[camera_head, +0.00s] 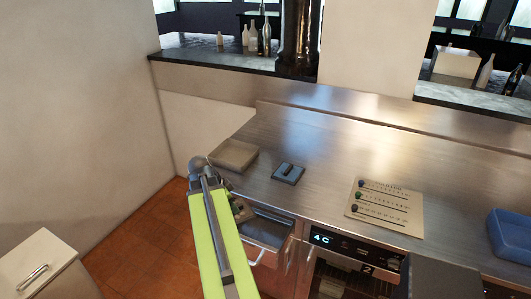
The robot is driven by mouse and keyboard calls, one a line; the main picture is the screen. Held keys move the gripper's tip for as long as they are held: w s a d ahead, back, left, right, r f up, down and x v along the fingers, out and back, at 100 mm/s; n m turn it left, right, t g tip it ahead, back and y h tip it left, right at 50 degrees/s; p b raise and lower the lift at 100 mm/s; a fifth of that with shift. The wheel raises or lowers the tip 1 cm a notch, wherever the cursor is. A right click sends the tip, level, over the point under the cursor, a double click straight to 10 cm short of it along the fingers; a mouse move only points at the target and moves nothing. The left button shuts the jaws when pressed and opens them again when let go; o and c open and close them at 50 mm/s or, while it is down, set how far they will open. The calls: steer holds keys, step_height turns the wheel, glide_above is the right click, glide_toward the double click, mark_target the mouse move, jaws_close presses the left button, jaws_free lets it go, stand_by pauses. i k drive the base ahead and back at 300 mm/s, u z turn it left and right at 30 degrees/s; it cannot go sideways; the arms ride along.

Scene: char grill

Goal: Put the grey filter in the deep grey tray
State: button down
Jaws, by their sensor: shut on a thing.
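A square grey-beige tray with raised walls (222,162) sits at the left end of the steel counter; it looks like the deep grey tray. My lime-green arm reaches up from the bottom, and its rounded grey end joint stands just left of the tray in the picture. I cannot pick out the grey filter with certainty. A small blue-grey square piece with a dark raised handle (288,173) lies flat on the counter, right of the tray and apart from it.
A drawer (266,232) stands open below the counter, right of my arm. A panel with dark knobs (385,207) lies on the counter. A blue bin (511,237) is at the right edge. A white cabinet (48,270) stands lower left.

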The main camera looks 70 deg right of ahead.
mark_target(235, 158)
steer(key=z, duration=0.35)
steer(key=i, duration=0.55)
steer(key=z, duration=0.4)
